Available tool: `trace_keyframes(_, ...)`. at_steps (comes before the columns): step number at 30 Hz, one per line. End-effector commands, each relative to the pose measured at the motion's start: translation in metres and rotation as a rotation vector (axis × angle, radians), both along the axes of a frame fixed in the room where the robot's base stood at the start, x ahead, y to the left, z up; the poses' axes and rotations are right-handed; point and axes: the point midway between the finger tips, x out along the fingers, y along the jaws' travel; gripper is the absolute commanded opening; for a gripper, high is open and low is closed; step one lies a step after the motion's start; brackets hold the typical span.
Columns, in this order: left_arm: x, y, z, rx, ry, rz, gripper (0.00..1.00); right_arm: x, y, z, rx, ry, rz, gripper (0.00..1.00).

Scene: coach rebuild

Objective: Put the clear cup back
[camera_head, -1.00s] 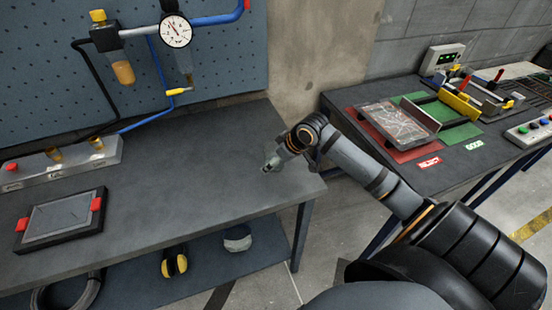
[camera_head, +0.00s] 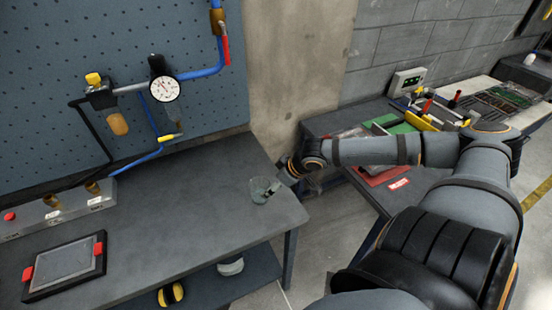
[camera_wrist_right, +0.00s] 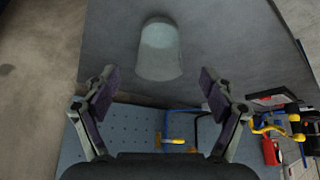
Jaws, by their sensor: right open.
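The clear cup (camera_head: 263,189) stands on the grey workbench (camera_head: 200,215) near its right end. In the right wrist view the cup (camera_wrist_right: 160,50) is pale and see-through, just beyond the fingertips and centred between them. My right gripper (camera_head: 284,178) is at the bench's right edge, close beside the cup. In the wrist view its fingers (camera_wrist_right: 158,80) are wide apart with nothing between them. My left gripper is in neither view.
A blue pegboard behind the bench carries a pressure gauge (camera_head: 165,89), an amber bowl (camera_head: 118,124) and a blue hose. A framed tablet-like panel (camera_head: 63,265) lies front left. A second table with a red mat (camera_head: 372,177) stands right. The bench middle is clear.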

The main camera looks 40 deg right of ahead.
Motion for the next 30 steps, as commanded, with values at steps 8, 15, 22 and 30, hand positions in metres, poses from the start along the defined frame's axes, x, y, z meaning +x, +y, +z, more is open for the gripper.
trace_keyframes(8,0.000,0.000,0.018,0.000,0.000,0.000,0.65,-0.005,-0.002,0.007,-0.001,0.001,0.001,0.84)
trace_keyframes(15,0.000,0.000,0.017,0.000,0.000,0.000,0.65,-0.005,-0.002,0.006,-0.001,0.000,0.001,0.84)
trace_keyframes(22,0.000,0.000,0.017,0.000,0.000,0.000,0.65,0.014,-0.051,-0.013,-0.012,-0.066,-0.107,0.84)
trace_keyframes(30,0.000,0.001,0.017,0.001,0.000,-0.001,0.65,-0.070,-0.206,-0.212,-0.163,-0.056,-0.484,0.84)
